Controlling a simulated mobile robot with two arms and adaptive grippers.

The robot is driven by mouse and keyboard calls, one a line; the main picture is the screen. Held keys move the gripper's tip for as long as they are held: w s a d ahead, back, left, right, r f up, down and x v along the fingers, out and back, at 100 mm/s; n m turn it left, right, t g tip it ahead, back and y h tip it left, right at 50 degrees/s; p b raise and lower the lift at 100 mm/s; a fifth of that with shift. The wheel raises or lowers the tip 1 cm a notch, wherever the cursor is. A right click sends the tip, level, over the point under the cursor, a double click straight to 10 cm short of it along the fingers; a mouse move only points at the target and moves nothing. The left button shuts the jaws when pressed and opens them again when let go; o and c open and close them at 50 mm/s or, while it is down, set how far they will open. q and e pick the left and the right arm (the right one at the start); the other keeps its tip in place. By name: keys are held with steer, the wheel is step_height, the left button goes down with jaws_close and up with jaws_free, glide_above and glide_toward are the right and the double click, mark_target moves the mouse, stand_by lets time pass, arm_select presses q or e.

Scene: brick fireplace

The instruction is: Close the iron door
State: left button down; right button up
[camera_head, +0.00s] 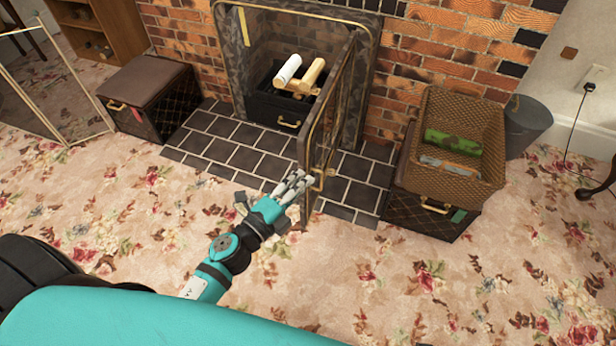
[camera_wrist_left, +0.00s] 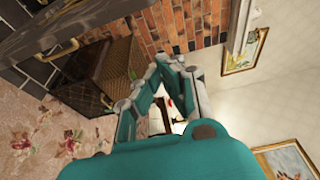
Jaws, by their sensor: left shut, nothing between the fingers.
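The iron door (camera_head: 339,100) of the fireplace is dark with a brass-coloured border. It stands open, swung out from the right side of the firebox toward me. A brass handle (camera_head: 318,181) is on its lower free edge. My left gripper (camera_head: 302,180) is shut and empty. Its fingertips are at the lower free edge of the door, on the picture's left side; I cannot tell whether they touch it. The gripper's fingers also show in the left wrist view (camera_wrist_left: 160,82). My right gripper is not in view.
Logs (camera_head: 299,74) rest on a black box (camera_head: 276,112) inside the firebox. The tiled hearth (camera_head: 240,158) lies in front. A wicker basket (camera_head: 492,112) stands on a dark trunk (camera_head: 432,220) to the right, near a grey bin (camera_head: 527,122). A cushioned box (camera_head: 150,85) stands left.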

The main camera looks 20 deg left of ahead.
arm_select(q)
steer(key=w+a, duration=0.1)
steer(key=w, duration=0.7)
steer(key=shift+w, duration=0.25)
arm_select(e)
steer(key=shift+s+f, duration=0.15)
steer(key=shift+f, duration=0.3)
arm_select(q)
steer(key=shift+a, duration=0.1)
steer(key=shift+a, duration=0.1)
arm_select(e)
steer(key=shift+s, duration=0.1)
